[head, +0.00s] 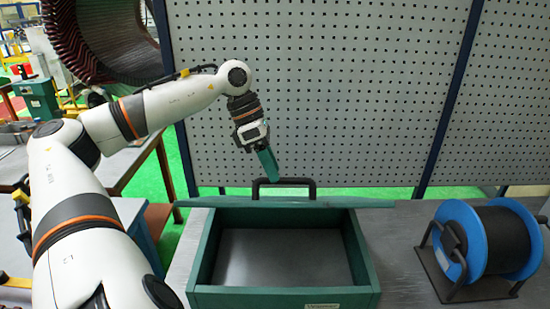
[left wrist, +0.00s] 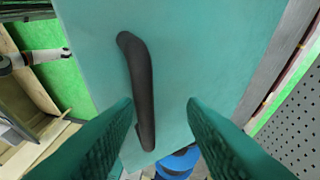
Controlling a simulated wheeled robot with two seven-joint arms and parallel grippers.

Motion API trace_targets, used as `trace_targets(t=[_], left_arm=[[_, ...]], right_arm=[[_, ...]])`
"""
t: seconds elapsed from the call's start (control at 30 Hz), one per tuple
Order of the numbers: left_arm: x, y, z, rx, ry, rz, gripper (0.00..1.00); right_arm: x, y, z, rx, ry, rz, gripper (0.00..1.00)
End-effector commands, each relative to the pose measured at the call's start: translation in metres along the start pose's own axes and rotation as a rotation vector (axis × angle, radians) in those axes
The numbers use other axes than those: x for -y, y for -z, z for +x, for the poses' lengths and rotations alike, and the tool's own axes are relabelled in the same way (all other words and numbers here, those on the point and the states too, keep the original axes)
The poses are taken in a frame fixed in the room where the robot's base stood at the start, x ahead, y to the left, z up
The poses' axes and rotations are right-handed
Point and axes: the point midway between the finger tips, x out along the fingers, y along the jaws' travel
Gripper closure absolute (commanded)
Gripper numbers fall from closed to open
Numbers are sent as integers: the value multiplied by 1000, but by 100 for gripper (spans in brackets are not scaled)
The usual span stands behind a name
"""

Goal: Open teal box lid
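The teal box (head: 365,262) stands on the table with its top open, and its bare grey inside shows. Its lid (head: 340,202) shows edge-on as a thin teal strip along the box's back rim. The lid's black handle (head: 312,188) sticks up behind that strip. In the left wrist view the lid's flat face (left wrist: 215,50) fills the middle, with the handle (left wrist: 140,80) across it. My left gripper (head: 274,178) has teal fingers pointing down close to the handle. In the wrist view its fingers (left wrist: 160,103) are apart, with the handle nearer the left one. My right gripper is not in view.
A blue spool with black winding (head: 460,240) stands on a stand to the right of the box. A grey perforated panel (head: 330,90) rises behind the table. A large stator ring (head: 110,40) is at the upper left. Some bare table lies between box and spool.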

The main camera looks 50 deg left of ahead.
Motion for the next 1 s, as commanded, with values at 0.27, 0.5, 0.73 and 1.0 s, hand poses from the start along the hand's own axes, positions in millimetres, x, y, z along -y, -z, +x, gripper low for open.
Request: trace_targets(t=[0.27, 0.5, 0.73, 1.0], left_arm=[[9, 0, -20, 2, 2, -2, 64], [16, 0, -36, 1, 0, -1, 64], [22, -1, -50, 0, 0, -1, 64], [31, -2, -67, -1, 1, -1, 64]], right_arm=[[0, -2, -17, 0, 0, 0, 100], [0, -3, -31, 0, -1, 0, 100], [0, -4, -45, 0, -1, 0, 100], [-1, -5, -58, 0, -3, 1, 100]])
